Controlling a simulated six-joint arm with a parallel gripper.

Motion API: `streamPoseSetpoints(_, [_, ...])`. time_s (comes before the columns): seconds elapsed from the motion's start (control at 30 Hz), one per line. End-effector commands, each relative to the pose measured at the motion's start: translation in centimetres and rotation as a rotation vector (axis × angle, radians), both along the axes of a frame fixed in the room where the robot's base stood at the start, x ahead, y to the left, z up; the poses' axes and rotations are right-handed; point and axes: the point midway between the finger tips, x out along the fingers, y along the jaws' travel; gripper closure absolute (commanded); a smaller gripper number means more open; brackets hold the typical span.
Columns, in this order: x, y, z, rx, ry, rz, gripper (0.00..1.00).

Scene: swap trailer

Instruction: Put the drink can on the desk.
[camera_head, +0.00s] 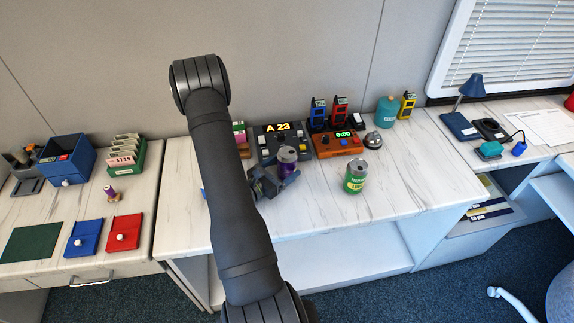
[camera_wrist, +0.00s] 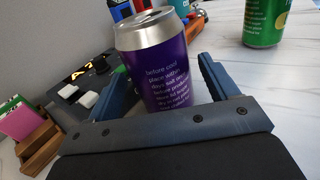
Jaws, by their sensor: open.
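A purple can (camera_head: 287,158) with a silver top stands on the marbled white desk (camera_head: 330,215). In the wrist view the purple can (camera_wrist: 158,65) is between the two blue fingers of my gripper (camera_wrist: 165,82), and its lower end is hidden by the gripper body. My gripper (camera_head: 282,178) is open, low over the desk, with a finger on each side of the can; I cannot tell whether either finger touches it. A green and yellow can (camera_head: 355,178) stands upright on the desk to the right, apart from the gripper; it also shows in the wrist view (camera_wrist: 266,20).
A dark console (camera_head: 270,142) and an orange timer box (camera_head: 337,141) stand behind the purple can. A bell (camera_head: 373,140), a teal canister (camera_head: 386,111) and several radios stand further back. The desk is clear right of the green can and along its front.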

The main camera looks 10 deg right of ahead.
Motion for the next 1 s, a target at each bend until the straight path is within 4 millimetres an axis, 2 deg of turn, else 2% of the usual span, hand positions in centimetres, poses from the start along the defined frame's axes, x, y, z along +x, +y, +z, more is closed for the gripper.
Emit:
streamPoseSetpoints(0.1, [-1.3, 2.1, 0.0, -0.002, 0.002, 0.006, 0.21])
streamPoseSetpoints(0.3, [-3.3, 5.1, 0.0, -0.002, 0.002, 0.005, 0.21])
streamPoseSetpoints(0.5, [-4.8, 7.2, 0.0, -0.001, 0.001, 0.003, 0.21])
streamPoseSetpoints(0.6, [-5.2, 7.8, 0.0, -0.001, 0.002, 0.002, 0.21])
streamPoseSetpoints(0.67, [-5.4, 8.0, 0.0, -0.002, 0.001, 0.001, 0.16])
streamPoseSetpoints(1.0, [-5.5, 8.2, 0.0, -0.002, 0.001, -0.001, 0.16])
